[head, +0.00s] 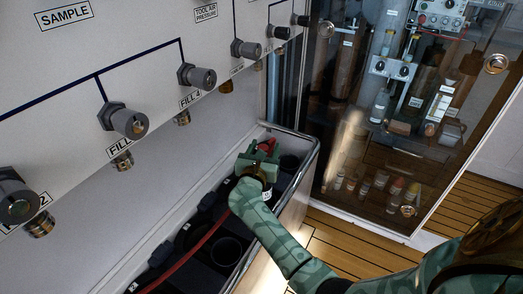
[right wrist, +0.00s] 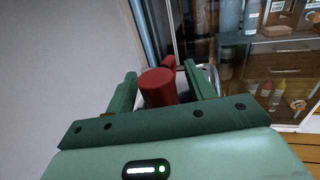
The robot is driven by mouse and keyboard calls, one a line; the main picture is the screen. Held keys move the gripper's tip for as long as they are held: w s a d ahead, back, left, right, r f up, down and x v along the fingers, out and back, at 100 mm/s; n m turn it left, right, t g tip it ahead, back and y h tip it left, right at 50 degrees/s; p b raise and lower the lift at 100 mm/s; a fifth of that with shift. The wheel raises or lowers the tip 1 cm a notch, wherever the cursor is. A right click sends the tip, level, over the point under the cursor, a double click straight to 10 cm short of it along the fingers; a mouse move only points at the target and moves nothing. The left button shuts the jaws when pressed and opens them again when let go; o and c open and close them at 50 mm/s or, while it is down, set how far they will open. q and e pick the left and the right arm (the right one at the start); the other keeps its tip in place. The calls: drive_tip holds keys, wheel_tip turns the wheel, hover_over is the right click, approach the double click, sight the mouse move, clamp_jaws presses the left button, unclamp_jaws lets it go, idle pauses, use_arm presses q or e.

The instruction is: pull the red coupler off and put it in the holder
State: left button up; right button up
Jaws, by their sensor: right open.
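The red coupler (head: 268,146) is at the far end of the dark holder (head: 226,251) below the panel. In the right wrist view the red coupler (right wrist: 157,88) stands between the two green fingers of my right gripper (right wrist: 160,80), with a second red part just behind it. The fingers are spread, and a gap shows on each side of the coupler. In the head view my right gripper (head: 258,160) is over the holder's far end and hides part of it and the coupler's lower part. My left gripper is out of view.
A white panel with several grey fittings, one a grey fitting (head: 127,121) by a FILL label, rises at the left. A red hose (head: 190,250) runs through the holder. A glass-fronted cabinet (head: 375,160) with bottles stands at the right, above a slatted wood floor (head: 350,245).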

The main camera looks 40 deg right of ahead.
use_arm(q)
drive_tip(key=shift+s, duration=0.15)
use_arm(e)
drive_tip(key=shift+c, duration=0.9)
drive_tip(key=c, duration=0.9)
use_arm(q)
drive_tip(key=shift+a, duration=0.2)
use_arm(e)
drive_tip(key=shift+c, duration=0.2)
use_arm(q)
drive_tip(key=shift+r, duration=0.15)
use_arm(e)
drive_tip(key=shift+r, duration=0.15)
